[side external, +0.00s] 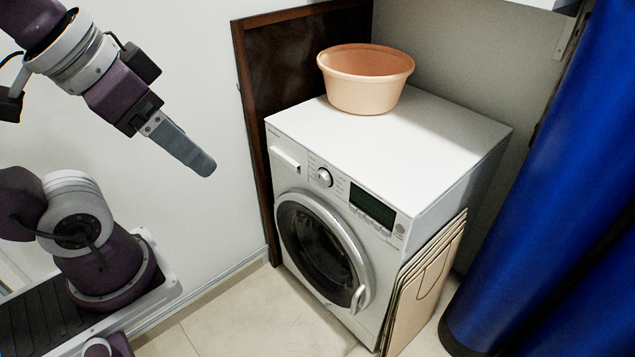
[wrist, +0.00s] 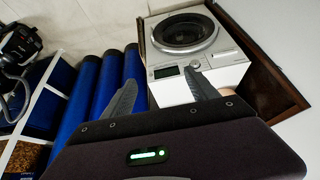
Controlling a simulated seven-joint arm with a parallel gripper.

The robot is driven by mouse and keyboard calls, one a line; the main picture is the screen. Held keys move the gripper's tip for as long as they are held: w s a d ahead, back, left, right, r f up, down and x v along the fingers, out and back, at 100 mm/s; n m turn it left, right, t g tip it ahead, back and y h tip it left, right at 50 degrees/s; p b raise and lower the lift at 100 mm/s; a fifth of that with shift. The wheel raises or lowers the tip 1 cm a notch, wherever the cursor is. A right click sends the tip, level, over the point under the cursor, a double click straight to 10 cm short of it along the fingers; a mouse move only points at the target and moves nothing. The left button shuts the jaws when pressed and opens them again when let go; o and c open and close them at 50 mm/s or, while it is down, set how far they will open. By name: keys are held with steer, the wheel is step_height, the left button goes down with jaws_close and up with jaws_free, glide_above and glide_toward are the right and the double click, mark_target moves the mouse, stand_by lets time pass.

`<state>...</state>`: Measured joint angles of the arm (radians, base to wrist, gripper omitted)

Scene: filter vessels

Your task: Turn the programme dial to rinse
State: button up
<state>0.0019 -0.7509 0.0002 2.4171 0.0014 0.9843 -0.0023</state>
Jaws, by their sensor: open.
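The programme dial (side external: 324,177) is a round silver-white knob on the upper front panel of the white washing machine (side external: 430,125). Its small printed labels are too small to read, so I cannot tell its setting. My gripper (side external: 207,166) is in the air to the left of the machine, well apart from the dial. In the wrist view my gripper (wrist: 160,76) shows two spread fingers with nothing between them. The machine appears upside down there, its control panel (wrist: 167,72) beyond the fingertips. The dial (wrist: 195,64) shows small near the right fingertip.
A peach basin (side external: 365,80) stands on top of the machine. Folded cardboard-like sheets (side external: 425,285) lean on its right side. Tall blue rolls (side external: 545,180) stand at the right. A dark wooden panel (side external: 252,130) borders its left. The space before the dial is clear.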

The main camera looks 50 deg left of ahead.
mark_target(320, 181)
steer(key=w+a+r+m+t+y, duration=0.1)
steer(key=w+a+t, duration=0.6)
steer(key=w, duration=0.8)
steer(key=w+a+r+t, duration=0.1)
steer(key=w+a+t, duration=0.3)
steer(key=w+a, duration=0.75)
step_height(320, 181, down, 41)
steer(key=w+d+t, duration=0.1)
steer(key=w+d, duration=0.1)
steer(key=w, duration=0.8)
steer(key=shift+a+f, duration=0.2)
steer(key=c, duration=1.4)
steer(key=shift+o, duration=0.2)
